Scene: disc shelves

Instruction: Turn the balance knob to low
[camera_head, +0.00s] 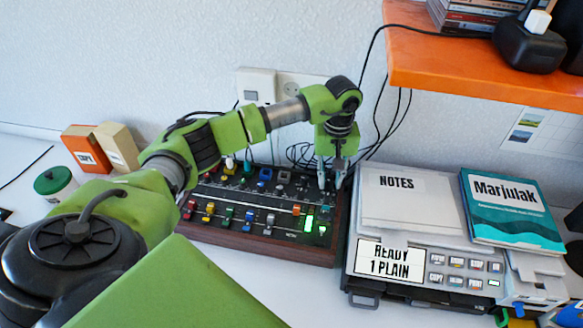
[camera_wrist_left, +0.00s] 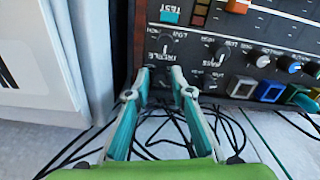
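The mixer (camera_head: 262,250) is a dark console with wooden sides, coloured faders and small knobs. My left gripper (camera_head: 329,186) points down at its far right corner. In the left wrist view, the fingertips of my left gripper (camera_wrist_left: 161,76) stand a small gap apart, on either side of a small dark knob (camera_wrist_left: 160,78) at the panel's corner. I cannot tell if they touch it. More black knobs (camera_wrist_left: 213,82) sit beside it. My right gripper is not in view.
A grey device (camera_head: 400,285) with a "READY 1 PLAIN" display and notes on top stands close right of the mixer. Black cables (camera_wrist_left: 80,145) lie behind the mixer. An orange shelf (camera_head: 480,75) overhangs at upper right. A green-lidded jar (camera_head: 55,185) stands left.

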